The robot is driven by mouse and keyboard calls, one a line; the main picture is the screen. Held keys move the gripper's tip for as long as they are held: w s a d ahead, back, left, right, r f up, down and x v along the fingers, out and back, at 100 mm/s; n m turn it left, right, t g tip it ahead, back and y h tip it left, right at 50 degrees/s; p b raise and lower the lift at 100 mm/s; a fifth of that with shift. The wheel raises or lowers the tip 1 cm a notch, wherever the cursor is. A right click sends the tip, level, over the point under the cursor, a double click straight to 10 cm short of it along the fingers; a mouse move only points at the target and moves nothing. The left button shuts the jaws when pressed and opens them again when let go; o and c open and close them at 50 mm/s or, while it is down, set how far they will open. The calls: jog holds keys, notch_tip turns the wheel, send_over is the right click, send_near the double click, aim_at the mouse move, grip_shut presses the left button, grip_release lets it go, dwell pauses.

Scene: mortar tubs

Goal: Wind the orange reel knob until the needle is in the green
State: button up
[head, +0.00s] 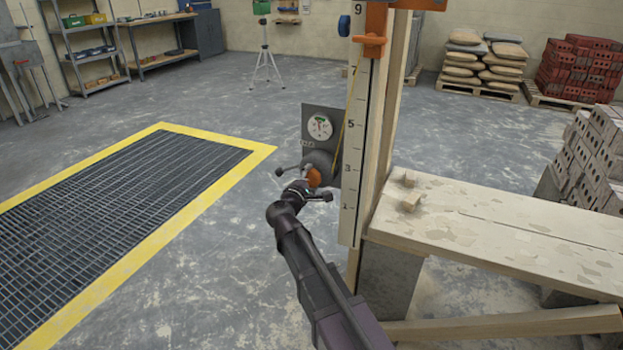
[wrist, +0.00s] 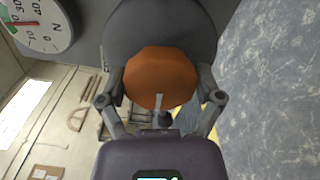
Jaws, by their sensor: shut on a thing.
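The orange reel knob (head: 314,178) is on the front of a grey reel, low on a grey panel (head: 312,113) beside the numbered staff. In the wrist view the knob (wrist: 160,72) fills the space between my fingers. My gripper (head: 307,183) is shut on it, one finger on each side. The round white gauge (head: 320,127) is above the reel. It also shows, cut off, at the top left of the wrist view (wrist: 36,24), with green and red marks. I cannot tell exactly where the needle stands against the green.
The white numbered staff (head: 352,150) and wooden post stand just right of the panel. A plank bench (head: 500,220) with wood blocks lies to the right. A yellow-edged floor grating (head: 110,210) is at left. Open concrete floor lies between grating and panel.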

dwell(0.3)
jog(key=o, duration=0.9)
jog(key=shift+w, duration=0.1)
jog(key=v, duration=1.2)
